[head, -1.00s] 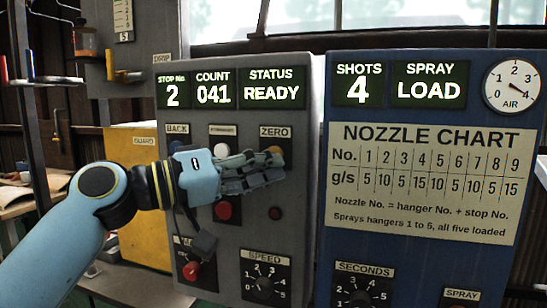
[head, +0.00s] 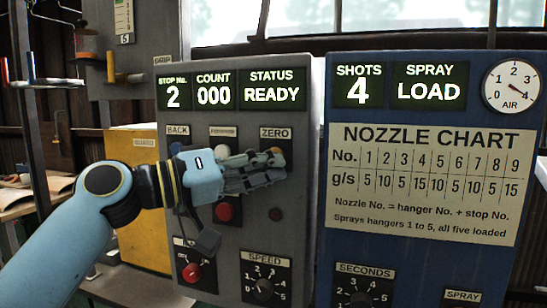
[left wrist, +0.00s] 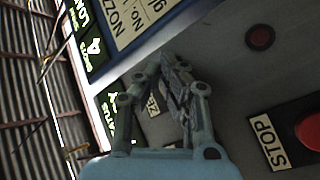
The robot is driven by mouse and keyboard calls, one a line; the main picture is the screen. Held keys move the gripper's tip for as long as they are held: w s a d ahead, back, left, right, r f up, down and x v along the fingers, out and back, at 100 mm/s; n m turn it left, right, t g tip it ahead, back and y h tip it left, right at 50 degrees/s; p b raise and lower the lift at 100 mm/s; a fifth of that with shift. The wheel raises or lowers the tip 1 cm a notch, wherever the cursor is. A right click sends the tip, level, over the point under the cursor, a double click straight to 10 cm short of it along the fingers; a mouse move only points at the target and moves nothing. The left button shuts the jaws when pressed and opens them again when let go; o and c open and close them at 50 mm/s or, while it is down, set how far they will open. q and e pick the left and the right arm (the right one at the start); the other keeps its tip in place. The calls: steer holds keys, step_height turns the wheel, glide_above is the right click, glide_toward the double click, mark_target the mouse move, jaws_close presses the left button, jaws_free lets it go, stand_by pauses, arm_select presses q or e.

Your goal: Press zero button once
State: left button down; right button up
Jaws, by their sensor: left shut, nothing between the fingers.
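The grey control panel (head: 305,225) carries a ZERO label (head: 275,133) with a yellowish button (head: 277,150) just below it, mostly hidden behind my fingers. My left gripper (head: 281,165) is shut and empty, its fingertips over the zero button. I cannot tell whether they touch it. The COUNT display (head: 214,95) reads 000. In the left wrist view the shut fingers (left wrist: 172,62) reach toward the panel beside the partly covered ZERO label (left wrist: 153,106); the button is hidden there. My right gripper is in neither view.
A red button (head: 224,211) sits below my gripper; the wrist view shows a red STOP button (left wrist: 311,130). A red-knobbed switch (head: 192,271) and SPEED dial (head: 263,289) are lower. The blue spray panel (head: 420,270) stands to the right.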

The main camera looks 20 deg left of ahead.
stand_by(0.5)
arm_select(q)
steer(key=shift+s, duration=0.8)
steer(key=s, duration=0.5)
steer(key=shift+a, duration=0.1)
stand_by(0.4)
